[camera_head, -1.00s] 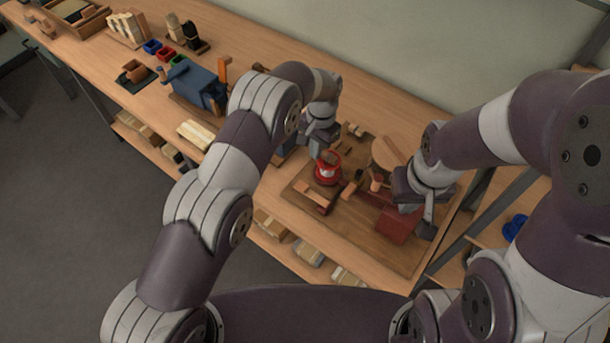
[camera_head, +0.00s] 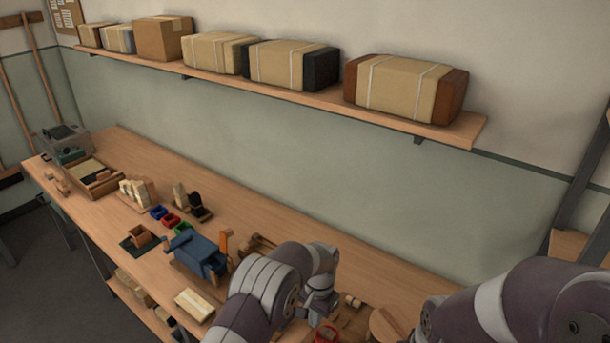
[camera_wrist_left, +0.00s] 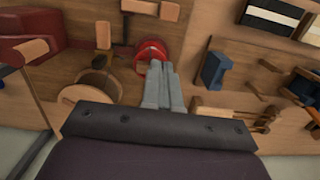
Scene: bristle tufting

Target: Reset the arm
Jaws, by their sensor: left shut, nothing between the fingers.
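My left arm comes in from the bottom of the head view. Its gripper (camera_head: 318,312) is over the workbench (camera_head: 120,160), partly hidden by its own wrist. In the left wrist view the two grey fingers (camera_wrist_left: 163,78) lie together, shut and empty. Their tips point at a red round object (camera_wrist_left: 151,50) on the board and overlap its lower edge in the picture; I cannot tell whether they touch it. Its rim also shows at the bottom of the head view (camera_head: 327,334). Part of my right arm shows at lower right; its gripper is out of view.
A blue machine (camera_head: 198,254) stands left of my left gripper. Small blue, red and green bins (camera_head: 171,219) lie beyond it. A round wooden piece (camera_wrist_left: 97,84) stands near the fingers. A wall shelf (camera_head: 270,88) with wrapped parcels hangs above the back of the bench.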

